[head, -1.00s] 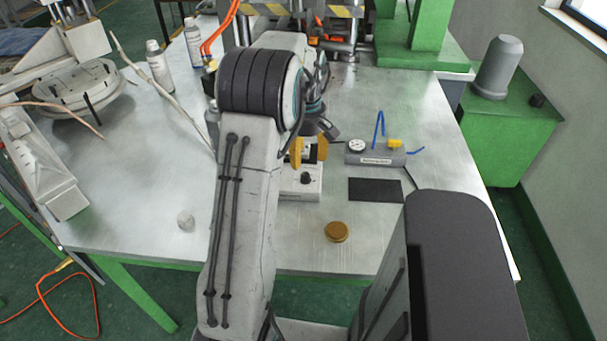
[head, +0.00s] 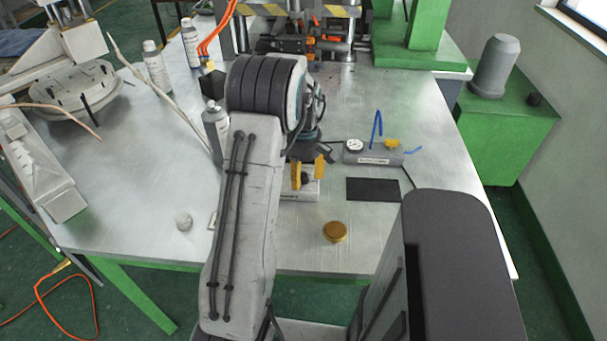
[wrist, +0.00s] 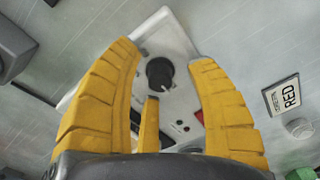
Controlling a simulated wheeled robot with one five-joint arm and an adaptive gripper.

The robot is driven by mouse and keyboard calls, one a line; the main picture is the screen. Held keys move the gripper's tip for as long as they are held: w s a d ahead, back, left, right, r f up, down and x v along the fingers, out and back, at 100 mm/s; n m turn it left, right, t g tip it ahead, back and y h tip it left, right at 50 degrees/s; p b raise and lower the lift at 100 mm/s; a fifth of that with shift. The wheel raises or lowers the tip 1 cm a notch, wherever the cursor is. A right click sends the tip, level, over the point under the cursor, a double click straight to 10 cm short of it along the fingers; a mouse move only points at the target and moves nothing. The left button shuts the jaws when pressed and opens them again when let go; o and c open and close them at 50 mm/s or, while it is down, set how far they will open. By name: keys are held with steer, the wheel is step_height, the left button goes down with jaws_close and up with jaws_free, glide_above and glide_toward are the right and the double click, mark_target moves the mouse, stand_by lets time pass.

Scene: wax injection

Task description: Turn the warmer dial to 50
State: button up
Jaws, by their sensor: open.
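The warmer (wrist: 181,100) is a small white box with a black dial (wrist: 160,73) that carries a pale pointer mark. In the wrist view the dial lies between and beyond my yellow fingertips, with a gap on both sides. In the head view the warmer (head: 300,195) stands on the metal table, partly hidden by my gripper (head: 307,172). My gripper, also in the wrist view (wrist: 163,62), is open and empty above the warmer and points down at it. The dial's scale numbers are too small to read.
A black mat (head: 373,189) and a grey gauge unit (head: 372,157) lie right of the warmer. A brass lid (head: 335,232) lies in front. A spray can (head: 216,132) stands to the left. A label reading RED (wrist: 283,95) shows in the wrist view.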

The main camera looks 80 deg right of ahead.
steer(key=shift+o, duration=0.2)
steer(key=shift+f, duration=0.1)
jaws_close()
stand_by(0.4)
